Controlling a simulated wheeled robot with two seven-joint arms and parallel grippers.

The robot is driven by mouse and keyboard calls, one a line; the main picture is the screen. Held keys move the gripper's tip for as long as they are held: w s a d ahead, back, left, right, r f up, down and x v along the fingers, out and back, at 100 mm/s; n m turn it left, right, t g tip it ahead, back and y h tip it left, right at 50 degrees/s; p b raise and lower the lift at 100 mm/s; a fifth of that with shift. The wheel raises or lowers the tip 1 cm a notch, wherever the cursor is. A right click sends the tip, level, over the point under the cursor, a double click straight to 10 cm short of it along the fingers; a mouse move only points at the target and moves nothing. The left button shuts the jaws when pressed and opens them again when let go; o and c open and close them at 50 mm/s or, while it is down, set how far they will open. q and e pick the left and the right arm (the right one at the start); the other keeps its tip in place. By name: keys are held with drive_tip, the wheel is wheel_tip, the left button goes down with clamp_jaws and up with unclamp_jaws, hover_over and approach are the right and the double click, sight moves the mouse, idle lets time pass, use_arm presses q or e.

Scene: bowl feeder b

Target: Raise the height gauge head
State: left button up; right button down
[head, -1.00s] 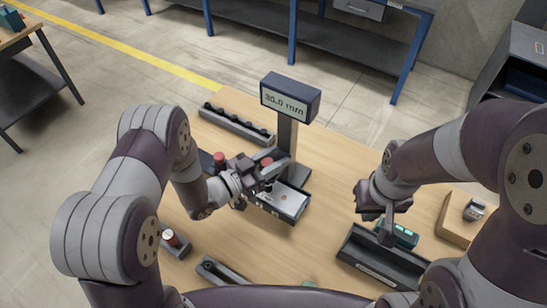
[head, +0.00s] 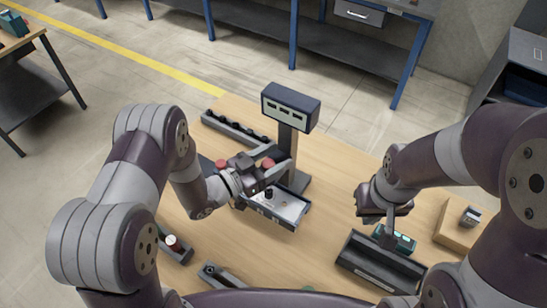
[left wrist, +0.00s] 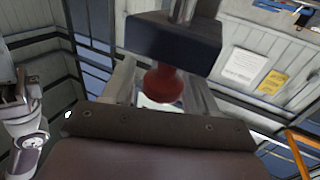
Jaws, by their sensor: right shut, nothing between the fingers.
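The height gauge (head: 289,141) stands at the middle of the table, with a dark column and a display (head: 290,106) that now shows dashes. Its head carries a red knob (head: 267,163), partly hidden by my left gripper. My left gripper (head: 264,173) is at the knob. In the left wrist view the red knob (left wrist: 164,83) sits between the two fingers, under a dark block (left wrist: 173,42). The fingers appear closed about it. A small dark cylinder (head: 269,193) stands in the tray (head: 289,224) below. My right gripper (head: 387,236) is shut and empty at the right.
A long dark rack (head: 235,130) lies behind the left arm. A dark open bin (head: 380,266) and a teal item (head: 404,243) are below the right gripper. Table between tray and bin is clear.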

use_arm(q)
drive_tip(key=shift+a+f, duration=0.15)
drive_tip(key=b+v, duration=0.3)
drive_tip(key=v, duration=0.9)
drive_tip(key=shift+s+a+b, duration=0.15)
drive_tip(key=shift+s+b, duration=0.1)
drive_tip(key=shift+b, duration=0.1)
